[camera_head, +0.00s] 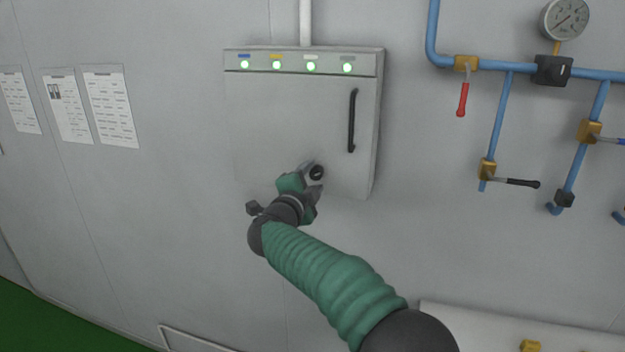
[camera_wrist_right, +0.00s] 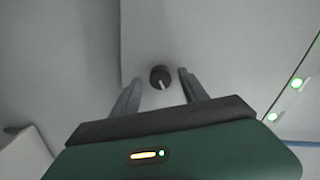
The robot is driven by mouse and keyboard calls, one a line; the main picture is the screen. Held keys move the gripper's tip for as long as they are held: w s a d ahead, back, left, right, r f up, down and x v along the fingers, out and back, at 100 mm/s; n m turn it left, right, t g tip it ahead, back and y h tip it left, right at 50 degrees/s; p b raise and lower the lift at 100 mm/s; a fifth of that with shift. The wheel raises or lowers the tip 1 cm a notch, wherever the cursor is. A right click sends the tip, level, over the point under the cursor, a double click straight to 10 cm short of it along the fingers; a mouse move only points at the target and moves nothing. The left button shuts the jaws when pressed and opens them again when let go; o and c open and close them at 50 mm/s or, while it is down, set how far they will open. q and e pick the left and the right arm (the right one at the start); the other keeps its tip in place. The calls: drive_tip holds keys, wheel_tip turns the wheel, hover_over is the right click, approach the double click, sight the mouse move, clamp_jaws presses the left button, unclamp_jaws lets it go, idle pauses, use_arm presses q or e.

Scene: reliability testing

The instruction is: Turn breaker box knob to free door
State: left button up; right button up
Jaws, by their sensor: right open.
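The grey breaker box (camera_head: 290,120) hangs on the wall, and its door looks closed. The round black knob (camera_head: 316,172) sits low on the door. A black vertical handle (camera_head: 352,120) is higher up on the door's right side. My right gripper (camera_head: 313,178) is open right at the knob. In the right wrist view the knob (camera_wrist_right: 160,77) with its pale pointer mark lies between the tips of my open right gripper (camera_wrist_right: 158,82), with a gap to each finger. I cannot tell how deep the fingers reach around it. My left gripper is not in view.
Several green lights line the box's top strip (camera_head: 310,64), and a pipe (camera_head: 305,22) rises above it. Blue pipes (camera_head: 500,125) with valves, a red lever (camera_head: 462,100) and a gauge (camera_head: 564,18) are on the right. Paper sheets (camera_head: 110,105) hang left.

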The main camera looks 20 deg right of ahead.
drive_tip(key=b+v, duration=0.5)
drive_tip(key=v, duration=1.1)
drive_tip(key=shift+w+f, duration=0.1)
wheel_tip(320, 180, down, 22)
drive_tip(key=s+a+n+g+y+b, duration=0.1)
drive_tip(key=s+n+g+y, duration=0.1)
drive_tip(key=n+y, duration=1.15)
drive_tip(key=s+d+f+n+g+h, duration=0.1)
drive_tip(key=s+d+f+n+g, duration=0.2)
drive_tip(key=s+f, duration=0.7)
drive_tip(key=s+d+f+n+g+h, duration=0.2)
drive_tip(key=s+d+f+n+g, duration=0.2)
drive_tip(key=s, duration=1.1)
wheel_tip(320, 180, down, 6)
drive_tip(key=d+g, duration=0.1)
drive_tip(key=g, duration=0.2)
drive_tip(key=shift+s+d, duration=0.2)
drive_tip(key=shift+d, duration=0.1)
